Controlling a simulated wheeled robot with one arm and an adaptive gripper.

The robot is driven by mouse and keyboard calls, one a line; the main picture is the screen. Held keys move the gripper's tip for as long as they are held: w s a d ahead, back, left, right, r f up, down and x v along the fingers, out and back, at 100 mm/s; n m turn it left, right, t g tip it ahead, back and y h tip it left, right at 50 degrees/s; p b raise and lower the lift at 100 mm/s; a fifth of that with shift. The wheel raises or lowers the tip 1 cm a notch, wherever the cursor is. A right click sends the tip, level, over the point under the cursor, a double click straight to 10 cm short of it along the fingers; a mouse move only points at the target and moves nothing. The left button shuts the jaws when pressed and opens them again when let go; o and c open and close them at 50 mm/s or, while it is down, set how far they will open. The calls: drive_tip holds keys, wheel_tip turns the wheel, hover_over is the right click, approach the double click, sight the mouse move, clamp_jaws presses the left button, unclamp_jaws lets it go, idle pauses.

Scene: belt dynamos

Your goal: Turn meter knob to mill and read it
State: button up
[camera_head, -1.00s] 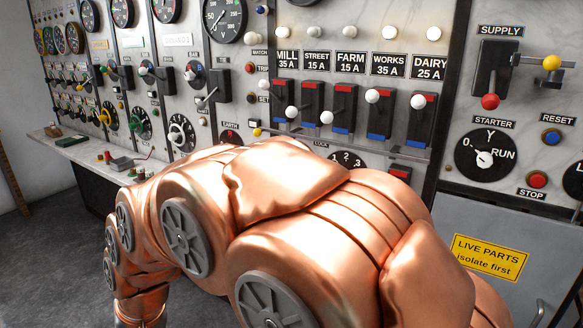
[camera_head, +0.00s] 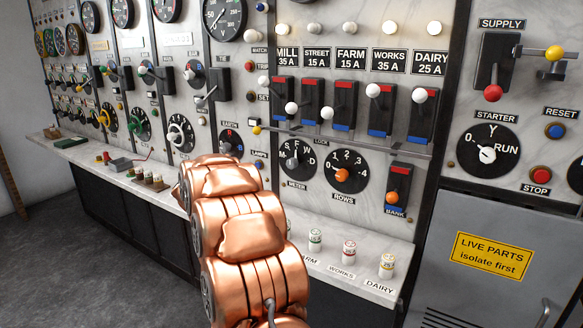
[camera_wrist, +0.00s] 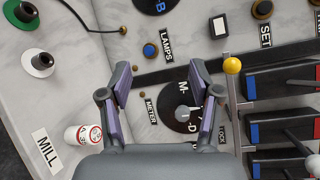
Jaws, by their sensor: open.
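The meter knob (camera_head: 293,162) sits on a round black dial above the METER label in the head view, with letters M, S, F, W and D around it. In the wrist view the meter knob (camera_wrist: 182,115) and its dial lie ahead, partly covered by the right finger; M is at the top and D at the bottom. I cannot tell surely which letter its pointer faces. My gripper (camera_wrist: 160,66) is open and empty, its two fingers apart, with the dial behind the right finger. The gripper is hidden behind my arm in the head view.
The rows dial (camera_head: 343,173) with an orange knob is right of the meter dial. Lever switches (camera_head: 345,105) stand above. A yellow-knobbed bar (camera_wrist: 232,66) projects near the dial. Fuses (camera_head: 349,249) stand on the marble ledge; a MILL fuse (camera_wrist: 83,135) stands near the left finger.

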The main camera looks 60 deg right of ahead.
sight(290, 164)
drive_tip(key=s+d+f+m+g+h, duration=0.1)
drive_tip(key=s+d+m+g, duration=0.1)
drive_tip(key=d, duration=0.4)
drive_tip(key=s+d+f+m+g+h+p, duration=0.1)
drive_tip(key=s+d+m+g, duration=0.2)
drive_tip(key=s+d+m, duration=0.1)
drive_tip(key=s+d+f+m+g+h, duration=0.1)
drive_tip(key=s+d+m+g+h, duration=0.1)
drive_tip(key=s+d, duration=0.3)
drive_tip(key=shift+s+d+m+g, duration=0.15)
drive_tip(key=shift+d+m+g, duration=0.15)
drive_tip(key=shift+d, duration=0.65)
drive_tip(key=shift+s+d+m+g, duration=0.15)
drive_tip(key=shift+d+m, duration=0.25)
drive_tip(key=shift+d, duration=0.5)
drive_tip(key=shift+w+d+f+p, duration=0.1)
drive_tip(key=shift+d+f+p, duration=0.1)
drive_tip(key=shift+d+p, duration=0.6)
drive_tip(key=shift+d+b, duration=0.25)
drive_tip(key=shift+b, duration=0.05)
drive_tip(key=c, duration=1.1)
drive_tip(key=shift+c, duration=0.2)
